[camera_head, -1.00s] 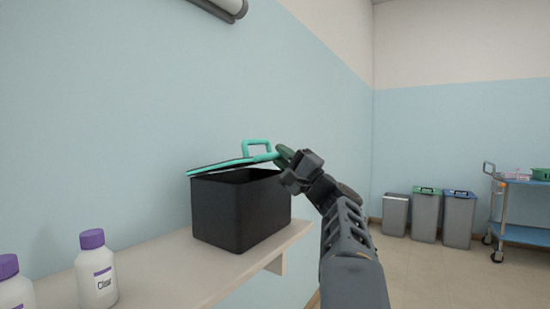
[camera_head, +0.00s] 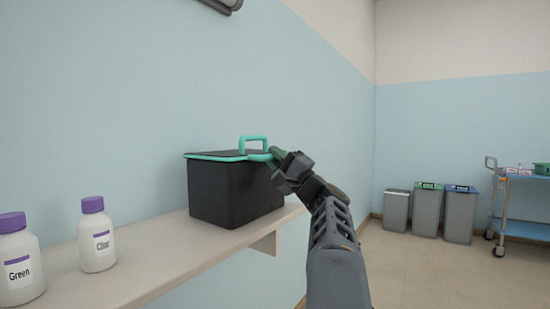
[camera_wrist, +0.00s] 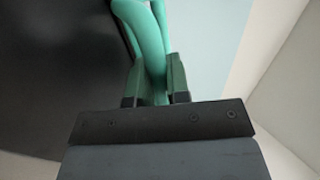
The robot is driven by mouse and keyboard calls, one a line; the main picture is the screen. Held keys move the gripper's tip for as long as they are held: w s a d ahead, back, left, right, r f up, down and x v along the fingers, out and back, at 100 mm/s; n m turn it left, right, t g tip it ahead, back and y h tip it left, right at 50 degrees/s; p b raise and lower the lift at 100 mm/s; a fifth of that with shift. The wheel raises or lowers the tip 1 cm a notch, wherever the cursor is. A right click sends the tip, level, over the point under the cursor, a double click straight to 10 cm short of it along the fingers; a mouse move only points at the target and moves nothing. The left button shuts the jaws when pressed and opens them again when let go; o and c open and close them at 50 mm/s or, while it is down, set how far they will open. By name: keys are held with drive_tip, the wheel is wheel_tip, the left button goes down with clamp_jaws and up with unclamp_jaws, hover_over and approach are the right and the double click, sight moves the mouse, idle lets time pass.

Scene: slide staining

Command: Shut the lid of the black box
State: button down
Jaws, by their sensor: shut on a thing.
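The black box (camera_head: 230,194) stands on the wall shelf in the head view. Its dark lid (camera_head: 215,154) with a teal rim lies down flat on the box top, with no gap that I can see along the front. A teal handle loop (camera_head: 254,139) stands up on the lid. My gripper (camera_head: 272,155) is at the lid's right front edge. In the wrist view its two green fingers (camera_wrist: 160,80) are shut on a teal bar of the lid (camera_wrist: 150,45). The box's right side is partly hidden behind my gripper.
The shelf (camera_head: 150,255) runs along the blue wall. Two white bottles with purple caps, one labelled Green (camera_head: 20,265) and one Clear (camera_head: 97,238), stand left of the box. Several bins (camera_head: 427,212) and a blue cart (camera_head: 525,232) stand far right.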

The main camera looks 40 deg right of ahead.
drive_tip(key=c, duration=1.1)
unclamp_jaws()
drive_tip(key=shift+w+f, duration=0.1)
drive_tip(key=shift+f, duration=0.05)
drive_tip(key=v, duration=1.4)
drive_tip(key=shift+p, duration=0.45)
